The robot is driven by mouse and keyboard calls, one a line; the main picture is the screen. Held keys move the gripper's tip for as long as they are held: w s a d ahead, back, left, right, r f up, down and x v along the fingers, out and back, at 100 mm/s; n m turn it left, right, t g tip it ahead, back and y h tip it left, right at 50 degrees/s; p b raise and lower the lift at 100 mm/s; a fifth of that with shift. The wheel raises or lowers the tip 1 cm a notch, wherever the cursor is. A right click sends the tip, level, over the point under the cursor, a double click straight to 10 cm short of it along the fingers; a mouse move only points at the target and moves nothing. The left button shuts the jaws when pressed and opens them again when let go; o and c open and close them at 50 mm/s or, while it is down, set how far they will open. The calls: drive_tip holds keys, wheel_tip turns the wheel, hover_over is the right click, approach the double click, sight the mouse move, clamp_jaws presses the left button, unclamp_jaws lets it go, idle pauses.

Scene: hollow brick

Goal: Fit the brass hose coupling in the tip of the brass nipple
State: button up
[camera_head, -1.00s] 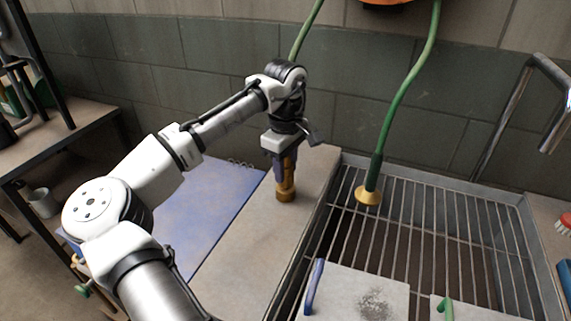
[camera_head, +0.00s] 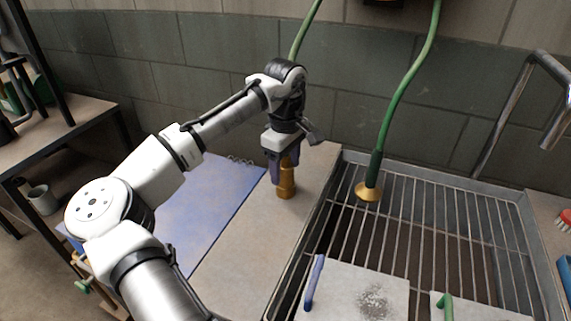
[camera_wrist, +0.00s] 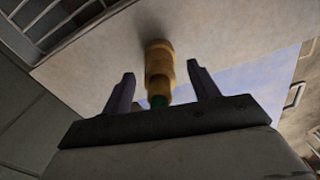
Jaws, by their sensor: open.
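A brass piece (camera_head: 286,184) stands upright on the stone counter beside the sink. In the wrist view it is a stepped brass column, with a wider far end (camera_wrist: 158,48) and a narrower near part (camera_wrist: 159,88). A bit of green, like hose, shows at its near end. Coupling and nipple seem to be in line in this column; I cannot make out the joint or how deep it sits. My gripper (camera_head: 285,170) is open above the counter, its dark fingers (camera_wrist: 158,84) on either side of the column with gaps. The palm hides the column's top.
A green hose (camera_head: 402,82) hangs over the grated sink (camera_head: 440,215), ending in a flared brass piece (camera_head: 368,192). A faucet (camera_head: 510,105) stands at the right. A blue mat (camera_head: 205,215) lies left of the counter (camera_head: 240,262). A grey wall is close behind.

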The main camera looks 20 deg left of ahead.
drive_tip(key=shift+r, duration=0.1)
wheel_tip(320, 180, up, 14)
drive_tip(key=shift+f+b, duration=0.2)
drive_tip(key=shift+b, duration=0.25)
idle(0.4)
